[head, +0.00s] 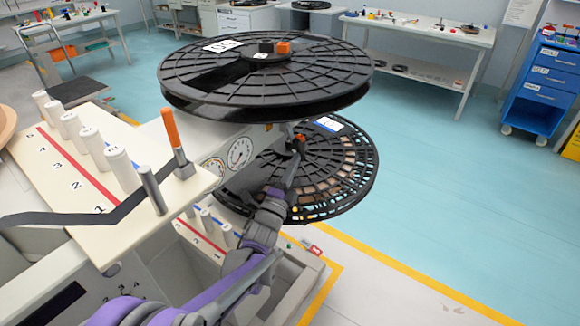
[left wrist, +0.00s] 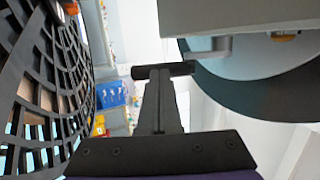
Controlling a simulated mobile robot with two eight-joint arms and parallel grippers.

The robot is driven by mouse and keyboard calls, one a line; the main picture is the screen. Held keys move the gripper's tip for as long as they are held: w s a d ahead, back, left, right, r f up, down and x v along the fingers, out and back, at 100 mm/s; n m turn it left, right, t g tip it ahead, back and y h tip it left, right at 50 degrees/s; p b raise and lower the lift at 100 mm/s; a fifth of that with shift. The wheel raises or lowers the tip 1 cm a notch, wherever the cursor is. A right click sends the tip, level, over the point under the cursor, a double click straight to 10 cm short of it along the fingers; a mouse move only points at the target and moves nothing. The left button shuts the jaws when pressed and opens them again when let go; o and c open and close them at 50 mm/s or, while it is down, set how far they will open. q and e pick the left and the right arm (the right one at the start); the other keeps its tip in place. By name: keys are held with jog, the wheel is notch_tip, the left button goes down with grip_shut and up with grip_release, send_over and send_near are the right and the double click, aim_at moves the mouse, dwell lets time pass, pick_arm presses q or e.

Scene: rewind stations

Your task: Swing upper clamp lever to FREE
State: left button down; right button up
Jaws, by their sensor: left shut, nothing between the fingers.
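The upper reel (head: 330,85) is a large black spoked disc. At its hub is a black clamp block with an orange piece (head: 283,48), which looks like the upper clamp lever; any FREE mark is too small to read. My left gripper (head: 296,146) is below the upper reel, in front of the lower reel (head: 345,185), by a small orange part there. It is shut and empty, well below the upper hub. In the left wrist view the closed fingers (left wrist: 163,71) point into open space between a spoked reel (left wrist: 72,85) and a grey housing (left wrist: 235,15). My right gripper is out of view.
A cream panel (head: 120,225) with white rollers, a black strip and an orange-handled lever (head: 171,128) stands left of the reels. Dial gauges (head: 239,153) sit on the machine behind my arm. The floor to the right is clear up to a blue drawer cart (head: 545,85).

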aim_at(303, 155)
pick_arm(q)
jog(key=w+d+t, duration=0.1)
jog(key=w+d+n+t, duration=0.1)
jog(key=t, duration=0.1)
jog(key=shift+w+b, duration=0.3)
jog(key=shift+b, duration=0.05)
jog(key=shift+w+d+r, duration=0.2)
jog(key=shift+w, duration=0.1)
jog(key=shift+s+d+p+x, duration=0.15)
jog(key=shift+p+x, duration=0.15)
jog(key=shift+x, duration=0.45)
jog(key=shift+d+p+x, duration=0.15)
jog(key=shift+p+x, duration=0.2)
jog(key=shift+x, duration=0.35)
jog(key=shift+s+d+p+x, duration=0.15)
jog(key=shift+p+x, duration=0.15)
jog(key=shift+x, duration=0.45)
jog(key=shift+w+r, duration=0.15)
jog(key=shift+r, duration=0.05)
jog(key=v, duration=1.1)
jog(key=shift+f, duration=0.35)
